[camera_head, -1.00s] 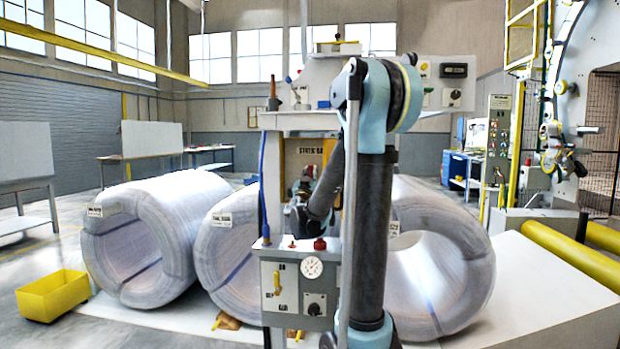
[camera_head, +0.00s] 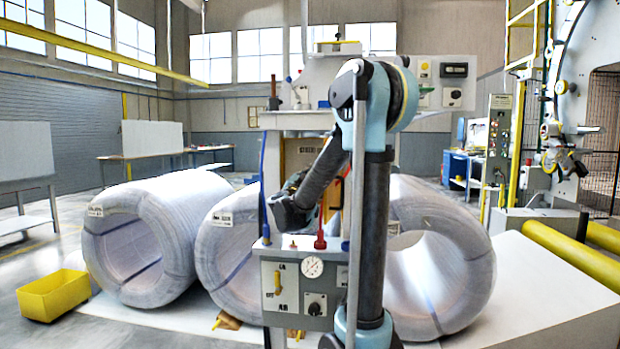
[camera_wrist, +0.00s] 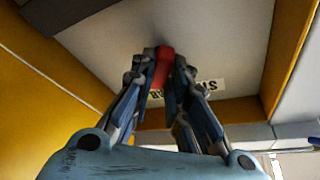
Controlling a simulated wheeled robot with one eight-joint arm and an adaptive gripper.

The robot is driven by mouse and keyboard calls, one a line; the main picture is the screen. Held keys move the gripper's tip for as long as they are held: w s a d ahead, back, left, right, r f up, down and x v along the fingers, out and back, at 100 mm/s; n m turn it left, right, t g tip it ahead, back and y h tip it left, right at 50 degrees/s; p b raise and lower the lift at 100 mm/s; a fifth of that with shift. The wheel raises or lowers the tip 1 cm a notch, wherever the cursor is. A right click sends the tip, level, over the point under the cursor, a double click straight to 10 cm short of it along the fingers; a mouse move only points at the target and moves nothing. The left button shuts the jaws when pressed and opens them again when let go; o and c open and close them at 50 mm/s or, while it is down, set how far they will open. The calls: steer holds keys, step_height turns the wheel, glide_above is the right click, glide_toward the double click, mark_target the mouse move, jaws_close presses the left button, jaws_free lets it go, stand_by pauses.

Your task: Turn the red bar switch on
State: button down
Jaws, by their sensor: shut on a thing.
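The red bar (camera_wrist: 162,70) shows in the wrist view against a pale panel (camera_wrist: 215,45). My gripper (camera_wrist: 164,62) is shut on it, with one finger on each side.
A grey control box (camera_head: 298,290) with a gauge (camera_head: 312,266) stands low in front; a red upright handle (camera_head: 320,232) rises from its top. Large wrapped coils (camera_head: 140,245) stand around it. Yellow walls (camera_wrist: 45,100) flank the panel in the wrist view.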

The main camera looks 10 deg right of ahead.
steer(key=m+g, duration=0.1)
steer(key=m, duration=0.3)
steer(key=m+g, duration=0.2)
steer(key=m, duration=0.2)
steer(key=m+g, duration=0.2)
steer(key=m, duration=0.2)
steer(key=shift+r+h, duration=0.1)
steer(key=shift+h, duration=0.2)
steer(key=shift+s+m, duration=0.1)
steer(key=shift+m, duration=0.2)
steer(key=c, duration=1.6)
jaws_free()
steer(key=shift+o, duration=0.2)
steer(key=v, duration=1.1)
steer(key=shift+s+a, duration=0.25)
steer(key=shift+a, duration=0.1)
